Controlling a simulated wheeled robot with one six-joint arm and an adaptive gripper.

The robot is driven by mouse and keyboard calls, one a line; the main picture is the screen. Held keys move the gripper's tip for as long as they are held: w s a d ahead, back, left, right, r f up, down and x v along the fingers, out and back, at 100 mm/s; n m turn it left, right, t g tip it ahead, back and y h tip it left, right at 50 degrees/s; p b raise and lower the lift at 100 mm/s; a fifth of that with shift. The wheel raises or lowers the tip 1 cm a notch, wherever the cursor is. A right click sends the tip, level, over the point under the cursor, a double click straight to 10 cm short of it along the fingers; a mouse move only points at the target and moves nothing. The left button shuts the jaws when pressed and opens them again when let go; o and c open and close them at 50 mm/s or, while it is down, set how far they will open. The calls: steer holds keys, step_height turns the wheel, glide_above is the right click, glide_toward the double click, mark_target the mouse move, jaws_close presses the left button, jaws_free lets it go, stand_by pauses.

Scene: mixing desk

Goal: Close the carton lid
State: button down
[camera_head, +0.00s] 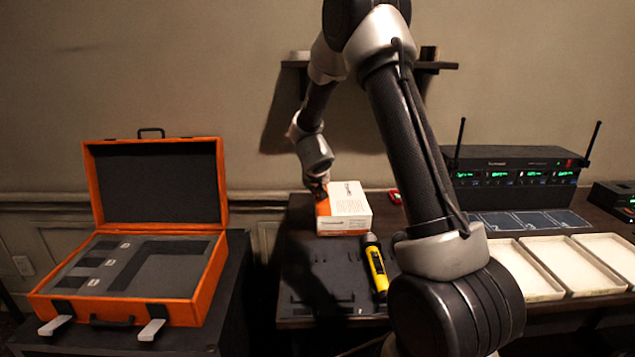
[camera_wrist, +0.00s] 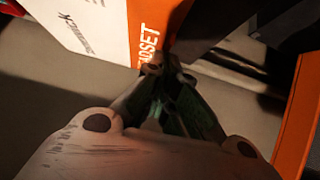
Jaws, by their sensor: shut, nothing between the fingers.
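The white and orange carton (camera_head: 350,208) stands on the dark desk in the head view, beyond the yellow microphone. Its printed white top face looks flat, but I cannot tell whether the lid is fully down. My gripper (camera_head: 319,192) is at the carton's upper left, by its orange side.
An open orange case (camera_head: 150,290) with grey foam stands on the left. A yellow and black microphone (camera_head: 376,265) lies in front of the carton. White trays (camera_head: 530,275) and a receiver rack (camera_head: 515,172) are on the right. A small red item (camera_head: 395,196) lies behind.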

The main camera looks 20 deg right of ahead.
steer(key=shift+s+f, duration=0.35)
steer(key=shift+f, duration=0.1)
steer(key=shift+w+r, duration=0.15)
steer(key=shift+r, duration=0.6)
steer(key=v, duration=1.2)
steer(key=a+f+m+y, duration=0.1)
steer(key=a+y, duration=0.3)
steer(key=a, duration=0.1)
steer(key=s+a+r+n+g+y, duration=0.1)
steer(key=s+a+r+y, duration=0.1)
steer(key=s, duration=0.4)
steer(key=s+a+r+n+g+y, duration=0.1)
steer(key=s+a+y, duration=0.1)
steer(key=s, duration=0.5)
steer(key=s+d+r+n+h, duration=0.1)
steer(key=s+d+r, duration=0.2)
steer(key=s, duration=0.4)
steer(key=s+d+r+n+g+h, duration=0.1)
steer(key=s+d+r, duration=0.1)
steer(key=s, duration=0.5)
steer(key=s+d+r+n+g+h, duration=0.1)
steer(key=s+d+r+h, duration=0.1)
steer(key=s+d, duration=0.3)
steer(key=shift+s+r, duration=0.85)
steer(key=shift+s, duration=0.65)
